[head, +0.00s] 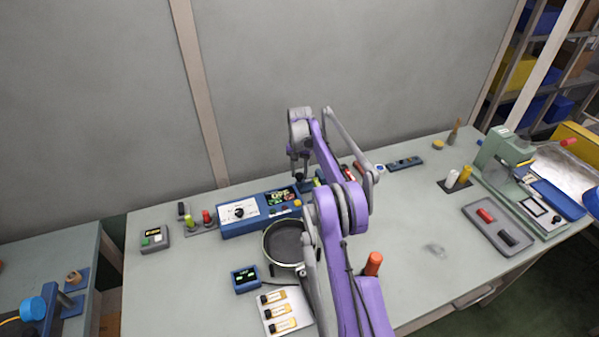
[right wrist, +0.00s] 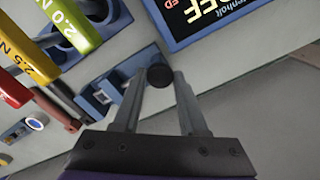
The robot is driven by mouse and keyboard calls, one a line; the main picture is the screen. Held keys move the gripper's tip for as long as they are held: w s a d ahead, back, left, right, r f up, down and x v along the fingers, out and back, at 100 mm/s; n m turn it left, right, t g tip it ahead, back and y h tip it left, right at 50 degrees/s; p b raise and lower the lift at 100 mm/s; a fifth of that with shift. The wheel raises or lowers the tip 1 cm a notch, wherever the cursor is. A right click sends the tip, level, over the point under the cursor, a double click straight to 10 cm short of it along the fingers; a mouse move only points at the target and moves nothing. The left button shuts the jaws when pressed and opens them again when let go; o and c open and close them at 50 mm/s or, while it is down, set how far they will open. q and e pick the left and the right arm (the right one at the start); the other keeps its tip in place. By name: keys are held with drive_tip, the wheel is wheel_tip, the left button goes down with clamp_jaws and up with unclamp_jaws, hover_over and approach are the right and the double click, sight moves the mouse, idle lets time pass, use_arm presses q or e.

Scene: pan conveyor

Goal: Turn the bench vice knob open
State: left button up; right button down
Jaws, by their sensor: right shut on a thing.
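In the right wrist view a small dark round knob (right wrist: 160,76) sits between the fingertips of my right gripper (right wrist: 157,84). The gripper is shut on it. A light blue vice-like fixture (right wrist: 103,94) lies just beyond the left finger; how the knob joins it is hidden. In the head view my purple right arm reaches to the back of the bench, and its gripper (head: 302,180) is down beside the blue display unit (head: 238,225). The knob cannot be made out there. My left gripper is not in view.
Green, yellow and red labelled tools (right wrist: 75,25) are close to the left in the wrist view, and a display screen (right wrist: 205,15) is above. A pan (head: 268,258) and a card of vials (head: 264,325) are near the arm. An orange-red cylinder (head: 373,263) stands right of it.

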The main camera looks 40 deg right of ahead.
drive_tip(key=n, duration=0.4)
drive_tip(key=shift+n, duration=0.3)
drive_tip(key=n, duration=0.3)
drive_tip(key=shift+n, duration=0.3)
drive_tip(key=n, duration=0.4)
drive_tip(key=shift+n, duration=1.8)
drive_tip(key=shift+c, duration=2.2)
unclamp_jaws()
drive_tip(key=shift+r, duration=0.1)
